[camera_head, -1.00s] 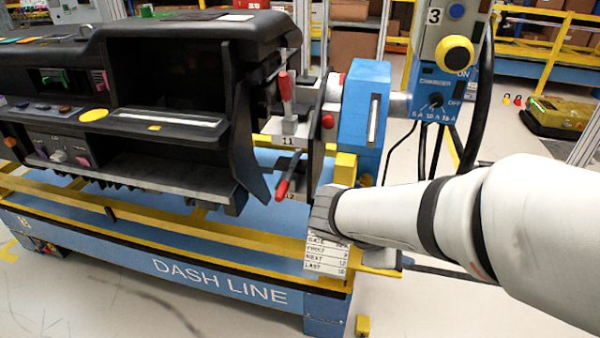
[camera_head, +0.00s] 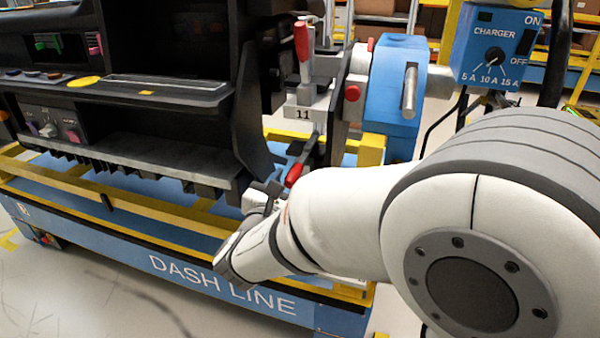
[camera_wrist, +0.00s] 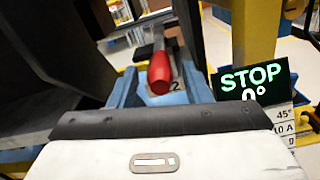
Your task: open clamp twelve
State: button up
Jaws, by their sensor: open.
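Clamp twelve shows as a red-tipped handle (camera_head: 293,175) low on the fixture, below the plate marked 11. In the wrist view its red handle end (camera_wrist: 160,72) points toward my wrist camera, in front of a label of which only a "2" shows. My gripper (camera_head: 262,192) is open and empty, just left of and below the red tip, with a gap that I cannot judge exactly. My arm hides the clamp's lower part in the head view. Clamp eleven's red handle (camera_head: 302,42) stands upright above its plate (camera_head: 303,114).
The black dashboard module (camera_head: 170,150) is close on the left. A blue block with a metal bar (camera_head: 398,95) and the charger box (camera_head: 495,50) are at right. A STOP sign (camera_wrist: 252,84) stands right of the clamp. Yellow rails (camera_head: 130,205) run below the dashboard.

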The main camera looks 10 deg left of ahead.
jog(key=shift+w+d, duration=0.1)
jog(key=shift+w, duration=1.15)
grip_shut()
